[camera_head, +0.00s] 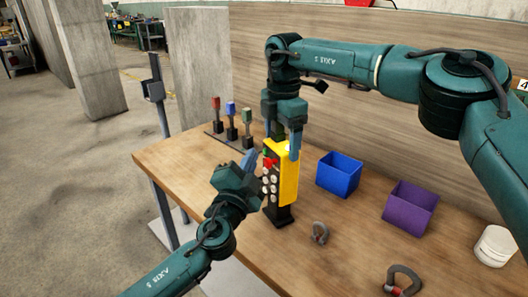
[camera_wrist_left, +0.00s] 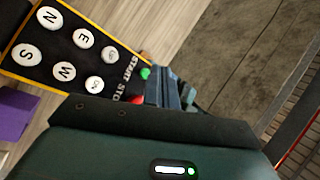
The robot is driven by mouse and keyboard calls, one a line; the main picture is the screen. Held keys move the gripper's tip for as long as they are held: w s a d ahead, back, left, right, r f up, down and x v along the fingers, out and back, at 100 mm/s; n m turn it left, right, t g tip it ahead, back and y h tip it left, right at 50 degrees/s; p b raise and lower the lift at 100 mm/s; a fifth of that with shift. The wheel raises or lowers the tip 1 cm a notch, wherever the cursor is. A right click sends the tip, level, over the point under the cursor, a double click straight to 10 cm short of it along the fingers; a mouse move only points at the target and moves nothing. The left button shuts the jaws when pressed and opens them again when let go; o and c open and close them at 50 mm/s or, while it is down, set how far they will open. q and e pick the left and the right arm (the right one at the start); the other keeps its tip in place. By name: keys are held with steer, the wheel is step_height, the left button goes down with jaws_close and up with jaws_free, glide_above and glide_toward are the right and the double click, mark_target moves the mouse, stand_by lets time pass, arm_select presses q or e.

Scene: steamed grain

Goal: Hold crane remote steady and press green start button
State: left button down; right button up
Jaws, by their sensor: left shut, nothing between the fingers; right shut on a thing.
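The yellow crane remote (camera_head: 289,180) stands upright over a black base (camera_head: 279,214) on the table. Its black face carries white lettered buttons and a red button (camera_head: 270,163). In the left wrist view the green start button (camera_wrist_left: 145,73) is beside the START label, with the red stop button (camera_wrist_left: 138,98) near it. My right gripper (camera_head: 282,147) points down and is shut on the upper end of the remote. My left gripper (camera_head: 250,158) is shut and empty, its fingertips (camera_wrist_left: 166,88) right beside the green button. I cannot tell if they touch it.
A blue bin (camera_head: 339,176), a purple bin (camera_head: 410,208), two shackles (camera_head: 320,233) (camera_head: 403,281) and a white tub (camera_head: 494,246) are on the wooden table (camera_head: 345,262).

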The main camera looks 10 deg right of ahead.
arm_select(q)
steer(key=a, duration=0.1)
steer(key=s+a, duration=0.1)
steer(key=a, duration=0.2)
steer(key=shift+s+a, duration=0.35)
stand_by(0.6)
arm_select(e)
steer(key=o, duration=1.4)
steer(key=shift+r, duration=0.1)
